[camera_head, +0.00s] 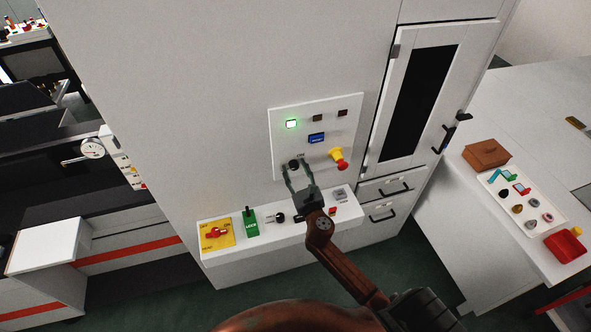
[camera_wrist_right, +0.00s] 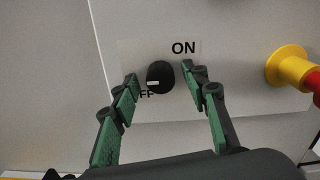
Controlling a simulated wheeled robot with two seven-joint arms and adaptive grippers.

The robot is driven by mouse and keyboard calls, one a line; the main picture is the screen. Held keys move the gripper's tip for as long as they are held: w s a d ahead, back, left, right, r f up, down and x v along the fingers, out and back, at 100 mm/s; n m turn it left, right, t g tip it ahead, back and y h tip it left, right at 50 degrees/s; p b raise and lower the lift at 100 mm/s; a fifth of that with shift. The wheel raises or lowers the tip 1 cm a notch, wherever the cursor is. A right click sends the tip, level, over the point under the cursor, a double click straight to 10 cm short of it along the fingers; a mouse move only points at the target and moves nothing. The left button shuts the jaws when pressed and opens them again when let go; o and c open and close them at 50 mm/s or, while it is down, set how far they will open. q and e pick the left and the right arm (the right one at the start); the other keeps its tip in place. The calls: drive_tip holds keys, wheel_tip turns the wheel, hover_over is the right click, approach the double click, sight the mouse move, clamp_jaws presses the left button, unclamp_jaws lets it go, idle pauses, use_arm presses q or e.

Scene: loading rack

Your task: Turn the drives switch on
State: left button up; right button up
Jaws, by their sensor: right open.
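The drives switch (camera_wrist_right: 160,77) is a black rotary knob on a white plate in the right wrist view. Its white mark points left, towards the partly hidden OFF label; the ON label is at its upper right. In the head view the knob (camera_head: 294,164) sits low on the white control panel (camera_head: 284,143). My right gripper (camera_wrist_right: 160,84) is open, with one green and black finger on each side of the knob. I cannot tell whether the fingers touch it. The right gripper (camera_head: 298,172) also shows at the panel in the head view. My left gripper is not in view.
A red and yellow emergency button (camera_head: 338,157) sticks out right of the knob. Below, a shelf (camera_head: 270,240) carries a yellow-plated red switch (camera_head: 216,233), a green lever block (camera_head: 250,224) and other controls. A lit green lamp (camera_head: 291,124) is above.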

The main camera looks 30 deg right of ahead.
clamp_jaws()
idle(0.4)
drive_tip(key=shift+m, duration=0.3)
drive_tip(key=m, duration=0.8)
drive_tip(key=shift+m+b, duration=0.4)
drive_tip(key=m, duration=0.4)
drive_tip(key=shift+m, duration=2.2)
